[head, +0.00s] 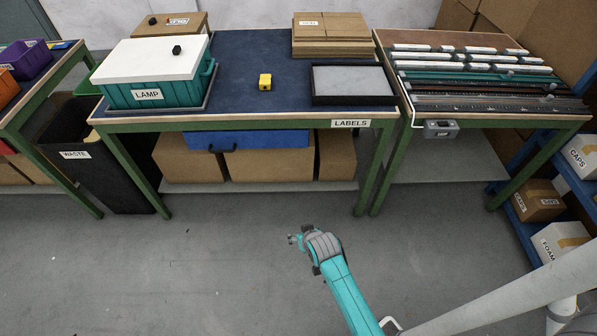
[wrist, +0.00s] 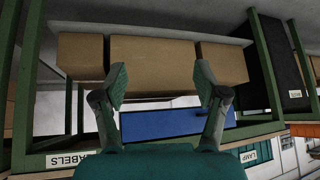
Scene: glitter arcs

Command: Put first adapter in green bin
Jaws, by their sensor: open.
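I cannot tell which object is the first adapter. A small yellow block (head: 265,82) with dark marks sits on the blue table top. A small black block (head: 177,50) lies on the white lid of a teal-green bin labelled LAMP (head: 150,96), and another small black block (head: 153,20) sits on a cardboard box behind. A plain green bin (head: 88,80) shows partly to the left of the LAMP bin. My gripper (head: 294,240) is in front of the table, below its top and apart from these things. In the wrist view my gripper (wrist: 160,80) is open with nothing between its fingers.
A black-rimmed grey tray (head: 352,99) and stacked cardboard (head: 330,48) stand on the table's right. Boxes (head: 270,162) and a blue drawer (head: 258,137) are underneath. A black WASTE bin (head: 105,172) stands left, a parts rack (head: 480,80) right. The floor in front is clear.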

